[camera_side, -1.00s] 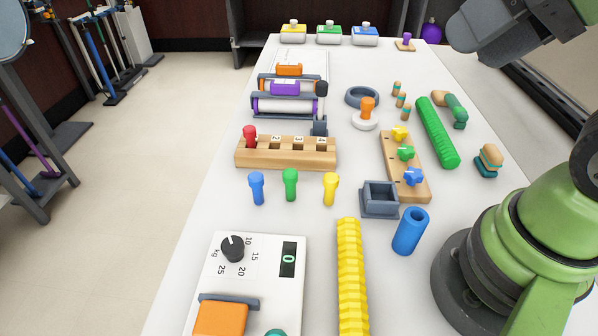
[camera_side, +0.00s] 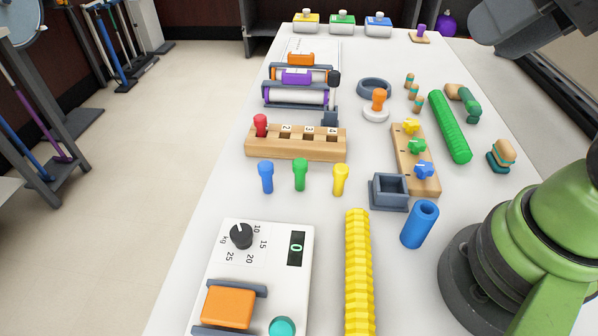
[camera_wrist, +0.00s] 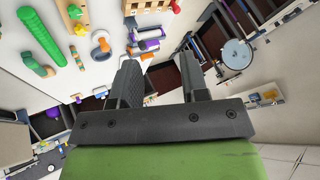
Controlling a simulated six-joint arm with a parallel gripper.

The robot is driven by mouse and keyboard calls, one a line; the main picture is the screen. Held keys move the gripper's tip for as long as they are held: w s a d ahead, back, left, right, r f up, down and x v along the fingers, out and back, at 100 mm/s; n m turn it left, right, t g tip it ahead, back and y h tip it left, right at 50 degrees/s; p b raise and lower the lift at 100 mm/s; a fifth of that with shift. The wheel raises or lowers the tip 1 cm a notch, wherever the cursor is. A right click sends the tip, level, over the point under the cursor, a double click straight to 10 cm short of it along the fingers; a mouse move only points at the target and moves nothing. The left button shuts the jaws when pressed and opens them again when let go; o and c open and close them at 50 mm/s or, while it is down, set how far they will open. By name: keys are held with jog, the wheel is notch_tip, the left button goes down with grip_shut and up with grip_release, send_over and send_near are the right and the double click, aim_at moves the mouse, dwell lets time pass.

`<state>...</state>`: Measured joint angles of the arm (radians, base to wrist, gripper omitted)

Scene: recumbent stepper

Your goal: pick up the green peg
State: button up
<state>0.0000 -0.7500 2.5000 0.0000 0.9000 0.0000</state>
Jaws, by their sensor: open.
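The green peg (camera_side: 300,174) stands upright on the white table in the side view, between the blue peg (camera_side: 265,177) and the yellow peg (camera_side: 340,179). A wooden block with numbered slots (camera_side: 295,148) stands just behind them and holds a red peg (camera_side: 261,125) at its left end. My gripper (camera_wrist: 158,70) shows in the wrist view with its two dark fingers apart and nothing between them. It is outside the side view, where only part of my arm shows at the right. I cannot make out the green peg in the wrist view.
A scale with an orange pad (camera_side: 228,306) and a yellow ridged rod (camera_side: 358,270) lie in front of the pegs. A grey square box (camera_side: 389,192), a blue tube (camera_side: 420,224) and a knob board (camera_side: 428,180) are to the right. Free table surrounds the pegs.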

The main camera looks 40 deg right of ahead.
jog(key=shift+w, duration=0.1)
jog(key=n+g+h, duration=0.1)
jog(key=n+g, duration=0.1)
jog(key=g, duration=0.4)
send_over(299, 162)
jog(key=s+d, duration=0.1)
jog(key=d, duration=0.1)
notch_tip(299, 162, down, 13)
jog(key=shift+n+g+h, duration=0.4)
jog(key=shift+g+h, duration=0.1)
jog(key=shift+g, duration=0.1)
jog(key=f, duration=0.3)
jog(key=a+f, duration=0.1)
jog(key=f, duration=0.2)
jog(key=w+f, duration=0.1)
jog(key=f, duration=0.1)
jog(key=shift+a+f, duration=0.4)
jog(key=shift+f, duration=2.8)
jog(key=shift+c, duration=0.5)
